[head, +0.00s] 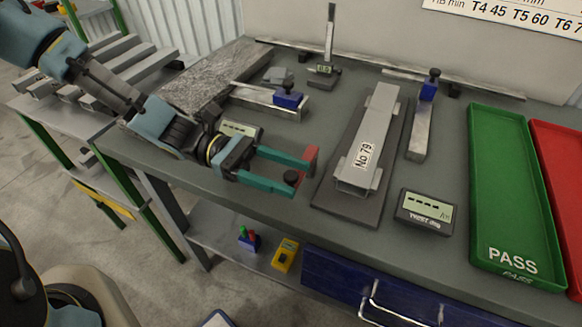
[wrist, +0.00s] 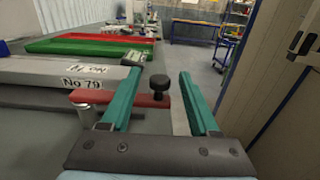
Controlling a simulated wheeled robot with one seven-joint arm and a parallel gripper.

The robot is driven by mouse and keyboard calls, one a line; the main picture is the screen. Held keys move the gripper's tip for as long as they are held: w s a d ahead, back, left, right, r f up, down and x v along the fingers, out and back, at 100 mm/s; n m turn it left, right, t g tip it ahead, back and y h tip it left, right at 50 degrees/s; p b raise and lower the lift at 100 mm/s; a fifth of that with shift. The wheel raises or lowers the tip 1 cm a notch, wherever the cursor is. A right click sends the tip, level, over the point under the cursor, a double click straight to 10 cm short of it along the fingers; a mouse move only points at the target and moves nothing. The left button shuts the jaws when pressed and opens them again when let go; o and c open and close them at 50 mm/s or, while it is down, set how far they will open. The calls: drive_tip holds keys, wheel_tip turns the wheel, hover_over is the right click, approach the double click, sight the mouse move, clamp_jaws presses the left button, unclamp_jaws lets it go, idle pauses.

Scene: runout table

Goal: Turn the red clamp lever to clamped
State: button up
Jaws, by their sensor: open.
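The red clamp lever (wrist: 143,100) shows in the wrist view as a flat bar running left to right, with a black knob (wrist: 160,87) at its right end and a silver post under its left end. In the head view part of the red lever (head: 312,154) shows near the table's front edge, left of the plate with the No 79 workpiece (head: 369,140). My gripper (head: 302,176) is open, its two teal fingers on either side of the knob. In the wrist view my gripper (wrist: 160,66) has its left finger crossing over the bar, hiding part of it; contact cannot be told.
A digital readout (head: 425,211) showing dashes stands right of the workpiece. A green PASS tray (head: 517,200) and a red tray (head: 560,170) lie at the right. A grey granite block (head: 212,75) and blue-knobbed fixtures (head: 288,98) stand behind my arm.

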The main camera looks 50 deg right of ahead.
drive_tip(key=shift+s+d, duration=0.15)
drive_tip(key=shift+s, duration=0.3)
clamp_jaws()
idle(0.3)
idle(0.9)
